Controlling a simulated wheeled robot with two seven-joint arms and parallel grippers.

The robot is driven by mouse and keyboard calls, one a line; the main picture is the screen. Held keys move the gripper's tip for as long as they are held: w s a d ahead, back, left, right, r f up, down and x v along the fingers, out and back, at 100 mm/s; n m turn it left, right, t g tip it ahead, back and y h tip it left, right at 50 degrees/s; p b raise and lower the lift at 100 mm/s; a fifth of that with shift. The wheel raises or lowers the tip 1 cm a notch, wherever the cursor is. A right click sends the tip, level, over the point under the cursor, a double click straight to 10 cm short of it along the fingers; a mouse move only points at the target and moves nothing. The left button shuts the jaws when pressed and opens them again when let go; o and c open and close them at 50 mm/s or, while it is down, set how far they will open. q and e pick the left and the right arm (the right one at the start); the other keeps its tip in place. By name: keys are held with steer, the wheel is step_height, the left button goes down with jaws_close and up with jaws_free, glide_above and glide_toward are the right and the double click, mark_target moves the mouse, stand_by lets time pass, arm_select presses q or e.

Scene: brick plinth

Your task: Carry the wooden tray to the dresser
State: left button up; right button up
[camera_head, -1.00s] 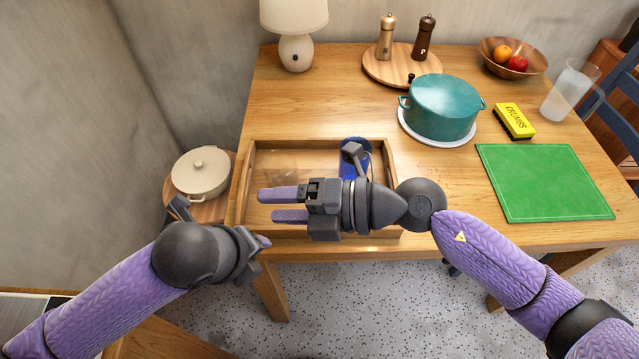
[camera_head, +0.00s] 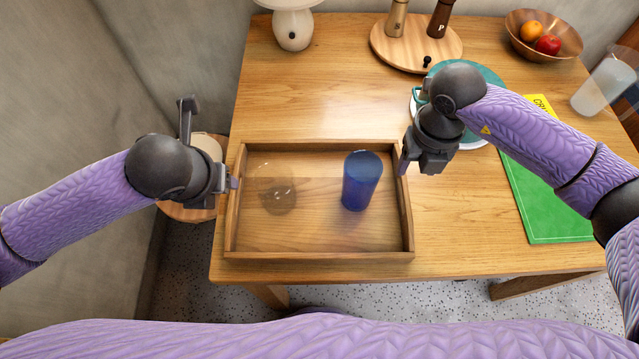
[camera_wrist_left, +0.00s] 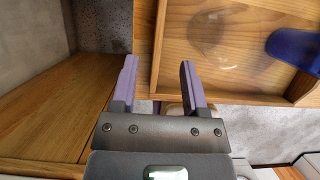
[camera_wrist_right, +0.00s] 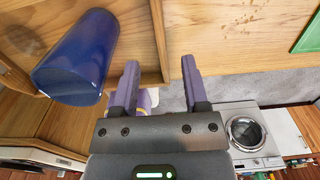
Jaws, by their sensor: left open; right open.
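The wooden tray (camera_head: 320,256) sits on the table near its front edge. A blue cup (camera_head: 361,182) and a clear glass object (camera_head: 275,190) stand inside it. My left gripper (camera_head: 234,183) is open at the tray's left wall; in the left wrist view that wall lies between the open fingers (camera_wrist_left: 158,80). My right gripper (camera_head: 407,163) is open at the tray's right wall; in the right wrist view that wall lies between the fingers (camera_wrist_right: 160,80). I cannot tell how far the fingers reach down over the walls. I cannot make out the dresser.
A teal pot (camera_head: 480,72) is partly hidden behind my right arm. A green board (camera_head: 545,195), a round board with mills (camera_head: 395,48), a fruit bowl (camera_head: 530,48) and a lamp (camera_head: 293,30) are on the table. A low round stand (camera_head: 188,213) is left of it.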

mark_target(406, 189)
arm_select(q)
steer(key=shift+s, duration=0.1)
arm_select(e)
steer(key=shift+s, duration=0.1)
arm_select(q)
steer(key=x, duration=1)
arm_select(e)
step_height(406, 189, down, 10)
arm_select(q)
jaws_close()
arm_select(e)
jaws_close()
arm_select(q)
steer(key=shift+r, duration=0.1)
stand_by(0.4)
